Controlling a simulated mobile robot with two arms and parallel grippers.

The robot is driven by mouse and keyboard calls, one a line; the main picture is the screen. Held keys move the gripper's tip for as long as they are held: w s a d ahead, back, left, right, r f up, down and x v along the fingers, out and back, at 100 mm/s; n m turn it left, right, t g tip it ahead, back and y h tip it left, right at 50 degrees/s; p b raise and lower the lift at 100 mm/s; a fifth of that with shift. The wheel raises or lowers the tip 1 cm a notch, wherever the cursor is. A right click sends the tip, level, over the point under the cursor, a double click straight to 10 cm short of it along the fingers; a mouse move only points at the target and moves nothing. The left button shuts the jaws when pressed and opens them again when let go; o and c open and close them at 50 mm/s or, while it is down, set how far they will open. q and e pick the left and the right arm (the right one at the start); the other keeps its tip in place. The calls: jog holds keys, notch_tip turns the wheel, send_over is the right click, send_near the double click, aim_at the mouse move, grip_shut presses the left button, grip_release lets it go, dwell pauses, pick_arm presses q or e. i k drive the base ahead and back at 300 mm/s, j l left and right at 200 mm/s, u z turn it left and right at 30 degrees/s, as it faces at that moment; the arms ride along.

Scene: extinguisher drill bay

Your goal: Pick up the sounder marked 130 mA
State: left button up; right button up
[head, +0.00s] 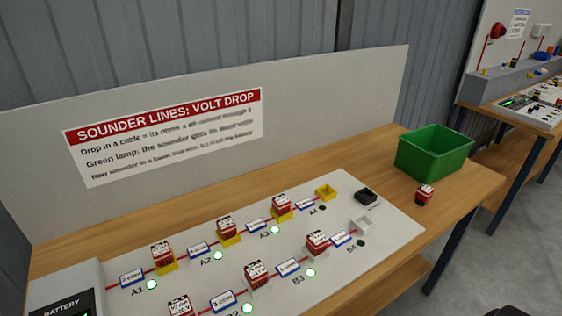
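Several red sounders with white labels stand on the pale line board (390,232). In row A one is at A1 (163,252), one at A2 (227,227) and one at A3 (281,204). In row B one is by B3 (317,241), one is further left (256,273), and one is cut by the bottom edge (180,305). Another sounder (425,195) is loose on the bench, right of the board. The labels are too small to read, so I cannot tell which says 130 mA. Neither gripper is in view.
A yellow holder (326,191) at A4 and a white holder (362,223) near B4 look empty. A black block (366,195) sits nearby. A green bin (434,151) stands at the bench's right end, behind the loose sounder. A battery box (68,291) is lower left.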

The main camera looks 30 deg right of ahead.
aim_at(317, 242)
jog(key=z, duration=1.25)
